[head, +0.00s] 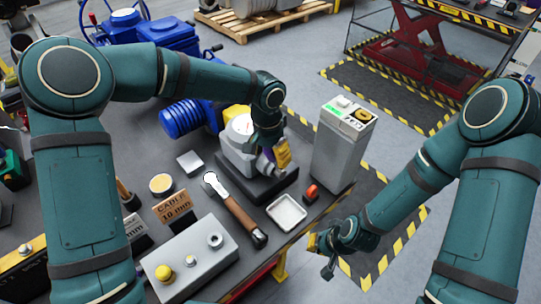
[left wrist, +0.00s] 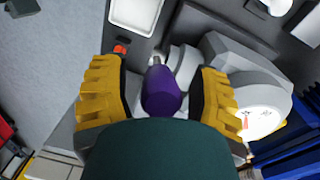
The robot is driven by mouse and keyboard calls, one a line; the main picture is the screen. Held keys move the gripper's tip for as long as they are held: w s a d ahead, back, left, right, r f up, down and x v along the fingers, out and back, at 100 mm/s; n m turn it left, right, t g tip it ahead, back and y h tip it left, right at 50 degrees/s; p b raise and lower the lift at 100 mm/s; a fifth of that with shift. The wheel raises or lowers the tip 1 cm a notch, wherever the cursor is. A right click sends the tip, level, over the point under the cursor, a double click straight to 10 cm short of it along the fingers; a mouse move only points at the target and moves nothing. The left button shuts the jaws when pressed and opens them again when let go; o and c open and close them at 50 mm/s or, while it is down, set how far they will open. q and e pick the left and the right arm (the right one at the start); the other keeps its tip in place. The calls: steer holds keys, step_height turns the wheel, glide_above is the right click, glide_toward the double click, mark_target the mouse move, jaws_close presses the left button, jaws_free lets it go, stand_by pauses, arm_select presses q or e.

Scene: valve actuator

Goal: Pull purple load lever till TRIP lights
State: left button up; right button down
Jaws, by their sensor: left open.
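The purple load lever (left wrist: 162,92) points up between the two yellow fingers of my left gripper (left wrist: 160,72) in the left wrist view. The fingers are open, with a gap on each side of the lever. In the head view my left gripper (head: 276,158) is at the front right of the grey actuator (head: 232,152), and only a bit of purple (head: 263,166) shows beside it. The actuator's white dial (left wrist: 264,112) has a red needle. No TRIP label is readable.
A grey cabinet (head: 340,150) with a green-lit panel and yellow button stands right of the actuator. A white tray (head: 273,226), a wooden-handled tool (head: 236,212), an orange-red knob (head: 311,191) and a grey button box (head: 193,262) are on the bench. A blue motor (head: 182,118) is behind.

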arm_select(q)
steer(key=shift+f, duration=0.25)
jaws_close()
